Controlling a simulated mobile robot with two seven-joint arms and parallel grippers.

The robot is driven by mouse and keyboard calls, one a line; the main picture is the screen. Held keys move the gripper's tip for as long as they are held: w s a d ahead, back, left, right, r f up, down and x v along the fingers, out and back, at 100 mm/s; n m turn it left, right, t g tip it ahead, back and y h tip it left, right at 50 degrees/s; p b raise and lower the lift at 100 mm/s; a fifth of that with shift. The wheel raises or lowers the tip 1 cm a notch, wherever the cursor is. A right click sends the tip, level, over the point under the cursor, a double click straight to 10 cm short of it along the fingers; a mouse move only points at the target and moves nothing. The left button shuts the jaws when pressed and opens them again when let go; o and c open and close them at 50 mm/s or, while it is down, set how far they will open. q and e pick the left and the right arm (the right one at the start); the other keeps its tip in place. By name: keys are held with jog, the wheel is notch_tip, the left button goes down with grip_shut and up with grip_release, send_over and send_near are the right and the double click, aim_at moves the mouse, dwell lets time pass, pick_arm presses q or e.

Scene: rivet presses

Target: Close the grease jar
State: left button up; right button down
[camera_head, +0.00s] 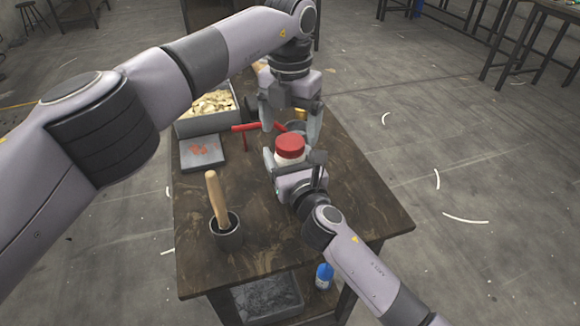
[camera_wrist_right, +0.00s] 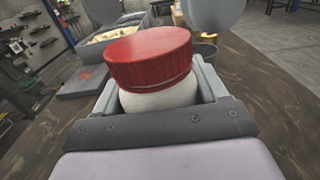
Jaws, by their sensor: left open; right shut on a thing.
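The grease jar is white, with a red lid (camera_head: 289,146) on its top. In the right wrist view the red lid (camera_wrist_right: 150,58) covers the mouth of the white jar body (camera_wrist_right: 160,98); I cannot tell how tightly it sits. My right gripper (camera_head: 291,170) is shut around the jar body and holds it upright. My left gripper (camera_head: 290,128) is open, pointing down just above and behind the lid, its fingers apart. Its two rounded grey fingertips show beyond the lid at the top of the right wrist view.
A wooden-handled tool stands in a dark cup (camera_head: 227,236) at the table's front left. A grey bin of pale pieces (camera_head: 209,125), a flat grey box (camera_head: 202,165) and a red bar (camera_head: 246,128) lie behind. The table's (camera_head: 357,212) right side is clear.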

pick_arm(q)
notch_tip(320, 180, up, 5)
jog(key=shift+r, duration=0.1)
dwell(0.3)
pick_arm(e)
grip_release()
jog(key=p+v, duration=0.1)
jog(key=v, duration=0.4)
jog(key=shift+s+d, duration=0.1)
jog(key=shift+s, duration=0.1)
pick_arm(q)
jog(key=shift+r, duration=0.55)
pick_arm(e)
jog(key=shift+v, duration=0.85)
